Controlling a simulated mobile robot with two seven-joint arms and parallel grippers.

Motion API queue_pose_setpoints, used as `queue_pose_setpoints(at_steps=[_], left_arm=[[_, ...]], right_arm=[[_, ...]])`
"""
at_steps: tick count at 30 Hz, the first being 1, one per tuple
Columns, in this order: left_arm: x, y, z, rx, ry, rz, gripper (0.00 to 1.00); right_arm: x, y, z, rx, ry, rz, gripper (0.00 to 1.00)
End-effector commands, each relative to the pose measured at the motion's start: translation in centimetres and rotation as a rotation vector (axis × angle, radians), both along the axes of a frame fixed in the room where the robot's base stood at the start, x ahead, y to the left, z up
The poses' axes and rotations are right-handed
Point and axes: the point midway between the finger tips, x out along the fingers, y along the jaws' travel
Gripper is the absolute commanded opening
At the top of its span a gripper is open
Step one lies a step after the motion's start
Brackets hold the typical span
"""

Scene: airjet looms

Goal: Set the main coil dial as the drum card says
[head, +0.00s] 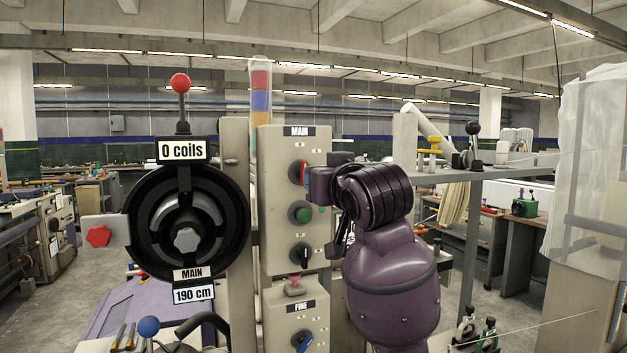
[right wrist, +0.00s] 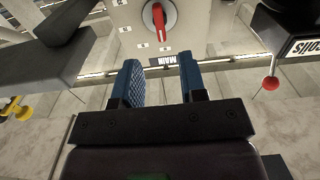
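The main panel (head: 283,140), labelled MAIN, carries a red dial (head: 302,172) at the top, a green knob (head: 300,212) and a black knob (head: 301,252). The black drum (head: 146,222) at left bears a "0 coils" sign (head: 181,150) and a MAIN card reading "190 cm" (head: 194,294). My right gripper (head: 308,183) is in front of the red dial and partly covers it. In the right wrist view its blue fingers (right wrist: 161,80) are apart with nothing between them. The dial (right wrist: 159,18) shows beyond the tips, its red bar towards the upside-down MAIN label. My left gripper is out of view.
A FINE panel (head: 300,325) with a black and blue knob stands below the main panel. A red-topped lever (head: 181,86) rises above the drum, and a red star knob (head: 98,236) sticks out at its left. A grey shelf frame (head: 480,174) is at right.

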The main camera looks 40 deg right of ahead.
Motion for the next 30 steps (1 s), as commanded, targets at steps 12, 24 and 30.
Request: queue_pose_setpoints(at_steps=[12,24,30], left_arm=[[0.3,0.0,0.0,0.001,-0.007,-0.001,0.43],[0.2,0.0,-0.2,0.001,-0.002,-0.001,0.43],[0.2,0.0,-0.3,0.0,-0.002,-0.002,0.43]], right_arm=[[-2.8,0.7,0.0,0.0,0.001,0.0,0.38],[-2.7,0.7,0.0,0.0,0.001,0.0,0.38],[-1.9,0.7,-1.7,-0.007,0.025,0.005,0.38]])
